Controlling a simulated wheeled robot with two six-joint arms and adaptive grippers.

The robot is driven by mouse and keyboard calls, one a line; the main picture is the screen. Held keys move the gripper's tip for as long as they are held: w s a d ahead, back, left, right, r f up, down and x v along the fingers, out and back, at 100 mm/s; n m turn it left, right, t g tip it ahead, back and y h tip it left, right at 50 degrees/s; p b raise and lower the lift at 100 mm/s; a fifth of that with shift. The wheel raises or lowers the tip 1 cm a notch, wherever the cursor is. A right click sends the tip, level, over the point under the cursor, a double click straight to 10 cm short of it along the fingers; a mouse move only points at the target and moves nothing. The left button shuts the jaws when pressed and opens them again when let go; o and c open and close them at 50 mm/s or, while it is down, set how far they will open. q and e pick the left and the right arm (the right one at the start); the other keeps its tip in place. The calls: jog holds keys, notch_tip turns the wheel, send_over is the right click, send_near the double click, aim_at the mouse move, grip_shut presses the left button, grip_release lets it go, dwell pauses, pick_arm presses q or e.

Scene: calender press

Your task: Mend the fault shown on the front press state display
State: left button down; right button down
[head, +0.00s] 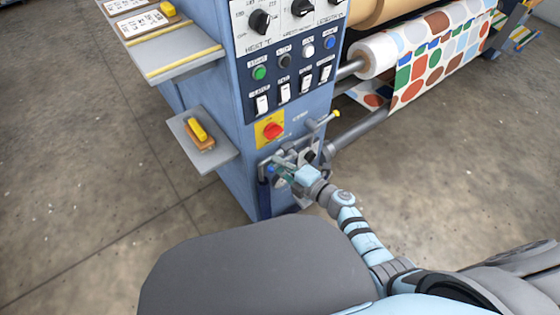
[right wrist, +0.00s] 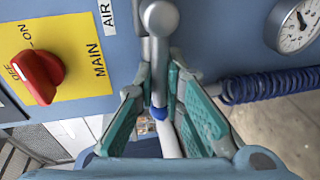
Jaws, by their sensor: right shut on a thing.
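The press's blue front cabinet (head: 240,115) stands ahead with a dark control panel of knobs, buttons and white switches. The red main switch (head: 272,130) sits on a yellow plate below; it also shows at left in the right wrist view (right wrist: 38,75). My right gripper (head: 284,171) is at the fittings low on the cabinet front. In the right wrist view its fingers (right wrist: 160,78) are shut on a grey lever (right wrist: 158,50) with a ball-shaped end, near the AIR label. A blue part shows between the fingers. No state display is readable. My left gripper is out of view.
A small shelf (head: 180,148) with a yellow-handled tool (head: 198,132) juts out left. A larger shelf (head: 178,58) is above. A patterned fabric roll (head: 425,55) is at right. A gauge (right wrist: 295,25) and blue coiled hose (right wrist: 270,85) are beside my right gripper.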

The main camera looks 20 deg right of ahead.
jog(key=c, duration=1.7)
grip_release()
jog(key=shift+o, duration=0.2)
jog(key=shift+s, duration=0.15)
jog(key=v, duration=1.1)
jog(key=shift+s+d, duration=0.25)
jog(key=shift+s, duration=0.05)
jog(key=shift+r, duration=0.15)
